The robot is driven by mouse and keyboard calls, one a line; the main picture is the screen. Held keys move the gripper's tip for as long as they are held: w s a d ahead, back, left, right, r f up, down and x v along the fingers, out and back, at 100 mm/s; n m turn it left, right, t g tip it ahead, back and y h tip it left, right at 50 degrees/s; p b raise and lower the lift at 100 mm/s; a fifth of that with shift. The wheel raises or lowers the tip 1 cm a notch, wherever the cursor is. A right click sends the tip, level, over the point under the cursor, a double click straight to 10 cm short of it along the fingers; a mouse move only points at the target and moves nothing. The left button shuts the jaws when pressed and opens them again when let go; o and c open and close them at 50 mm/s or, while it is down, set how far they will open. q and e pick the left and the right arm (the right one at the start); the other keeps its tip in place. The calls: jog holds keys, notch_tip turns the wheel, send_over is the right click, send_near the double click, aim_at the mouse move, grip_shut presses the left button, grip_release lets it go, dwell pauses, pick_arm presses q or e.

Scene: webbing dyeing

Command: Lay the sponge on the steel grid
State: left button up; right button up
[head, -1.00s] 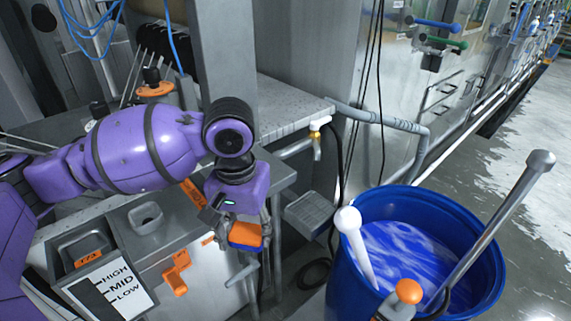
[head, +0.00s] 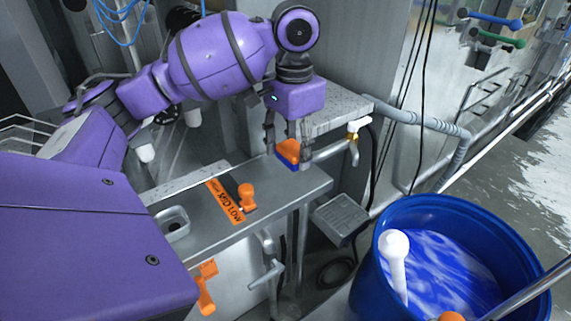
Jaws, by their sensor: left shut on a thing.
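The sponge (head: 289,150), an orange and blue block, is held between the fingers of my left gripper (head: 287,156). It is above the back right part of the steel counter, near the speckled ledge; I cannot tell whether it touches anything. The fingers partly cover its sides. The steel grid (head: 341,214) is a small grey shelf beyond the counter's right edge, lower than the sponge and to its right. Its top is bare. My right gripper is not in view.
A blue drum (head: 385,285) of blue liquid, with a white-knobbed rod (head: 394,250) in it, stands at the lower right. A brass tap (head: 353,150) and a grey pipe (head: 430,122) are near the grid.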

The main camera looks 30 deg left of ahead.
pick_arm(q)
send_over(285, 173)
jog(key=f, duration=0.7)
jog(key=shift+s+d+b, duration=0.2)
jog(key=shift+b, duration=0.2)
jog(key=shift+w+a+f, duration=0.15)
jog(key=shift+f, duration=1.5)
jog(key=o, duration=1)
jog(key=shift+f, duration=0.15)
